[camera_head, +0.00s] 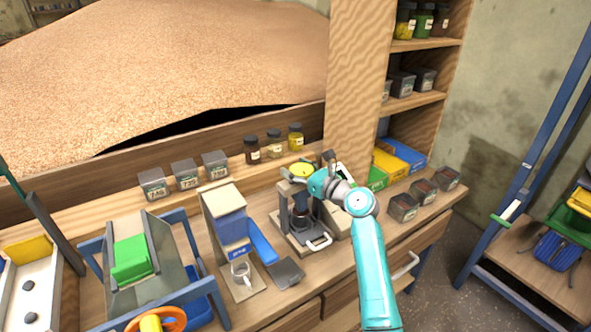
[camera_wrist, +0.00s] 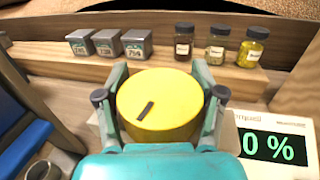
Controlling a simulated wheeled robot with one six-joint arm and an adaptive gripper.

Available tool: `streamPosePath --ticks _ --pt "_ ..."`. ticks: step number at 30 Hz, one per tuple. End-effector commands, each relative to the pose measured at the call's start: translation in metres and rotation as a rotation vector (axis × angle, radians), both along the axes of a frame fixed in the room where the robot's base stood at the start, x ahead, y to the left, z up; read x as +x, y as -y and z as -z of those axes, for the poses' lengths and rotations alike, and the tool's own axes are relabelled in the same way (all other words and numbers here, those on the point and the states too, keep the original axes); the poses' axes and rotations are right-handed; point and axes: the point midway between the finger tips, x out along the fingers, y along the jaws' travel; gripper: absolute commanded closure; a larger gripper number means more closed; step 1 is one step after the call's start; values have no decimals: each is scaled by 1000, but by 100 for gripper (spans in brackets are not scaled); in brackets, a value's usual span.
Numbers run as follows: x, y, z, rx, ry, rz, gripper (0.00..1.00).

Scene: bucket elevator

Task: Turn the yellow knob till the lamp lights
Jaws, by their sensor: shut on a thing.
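The yellow knob (camera_wrist: 158,105) is a round cap with a dark mark on its top, and it fills the middle of the wrist view. In the head view the knob (camera_head: 301,170) sits on top of a small grey device (camera_head: 301,218) on the bench. My gripper (camera_wrist: 160,98) is shut on the knob, with one finger on each side of it. It also shows in the head view (camera_head: 304,178). The dark mark slants up to the right in the wrist view. A screen (camera_wrist: 272,147) right of the knob shows green digits, "0 %". I cannot make out a lit lamp.
Several labelled jars (camera_head: 274,143) and dark labelled boxes (camera_head: 184,173) stand on the ledge behind. A blue and beige machine (camera_head: 226,222) with a metal cup (camera_head: 241,270) stands left of the device. More dark boxes (camera_head: 424,192) stand to the right.

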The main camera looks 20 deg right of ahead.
Motion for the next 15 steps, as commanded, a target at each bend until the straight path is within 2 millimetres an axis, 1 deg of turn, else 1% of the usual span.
streamPosePath --ticks 6,15 --pt "1 1 0 -2 2 151 67" --pt "2 5 -1 -1 2 308 67"
